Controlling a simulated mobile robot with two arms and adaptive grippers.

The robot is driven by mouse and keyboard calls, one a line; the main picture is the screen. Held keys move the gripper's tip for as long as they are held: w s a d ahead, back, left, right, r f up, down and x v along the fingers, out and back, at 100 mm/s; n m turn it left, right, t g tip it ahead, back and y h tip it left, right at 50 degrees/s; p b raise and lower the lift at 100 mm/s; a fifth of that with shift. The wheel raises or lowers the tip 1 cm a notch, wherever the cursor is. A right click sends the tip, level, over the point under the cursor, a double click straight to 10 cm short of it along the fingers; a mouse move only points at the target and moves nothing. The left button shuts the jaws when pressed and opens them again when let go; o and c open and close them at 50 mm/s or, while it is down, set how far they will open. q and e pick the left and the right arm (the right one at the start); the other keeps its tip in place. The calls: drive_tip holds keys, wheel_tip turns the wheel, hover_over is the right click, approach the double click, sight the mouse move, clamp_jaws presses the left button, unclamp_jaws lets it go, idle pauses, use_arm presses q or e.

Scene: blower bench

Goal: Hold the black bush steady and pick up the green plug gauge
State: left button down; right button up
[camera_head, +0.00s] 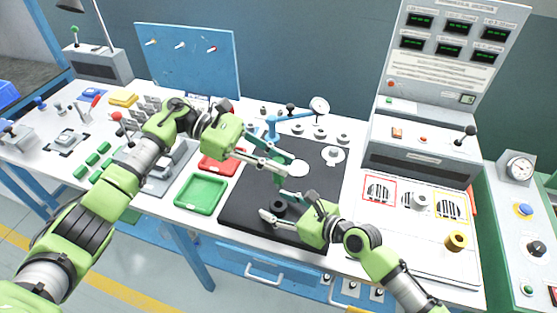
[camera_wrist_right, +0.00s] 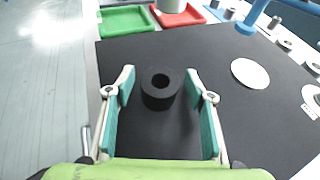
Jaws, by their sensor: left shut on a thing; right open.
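The black bush (camera_head: 278,205) stands upright on the dark mat, its round hole facing up. In the right wrist view the bush (camera_wrist_right: 160,90) sits between the fingertips of my right gripper (camera_wrist_right: 158,92), which is open, with a gap visible on each side. In the head view my right gripper (camera_head: 279,205) reaches in low from the right. My left gripper (camera_head: 285,165) is above and behind the bush, shut on what looks like the green plug gauge, mostly hidden by the fingers. A grey cylinder end (camera_wrist_right: 172,5), probably the gauge's, shows beyond the bush at the wrist view's top edge.
A green tray (camera_head: 200,208) and a red tray (camera_head: 212,166) lie left of the black mat (camera_head: 240,218). A blue stand with a dial gauge (camera_head: 319,105) rises behind. A white disc (camera_head: 299,168) lies on the mat. The front table edge is close below.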

drive_tip(key=v, duration=1.2)
use_arm(q)
drive_tip(key=shift+s+d, duration=0.1)
use_arm(e)
drive_tip(key=shift+d, duration=0.15)
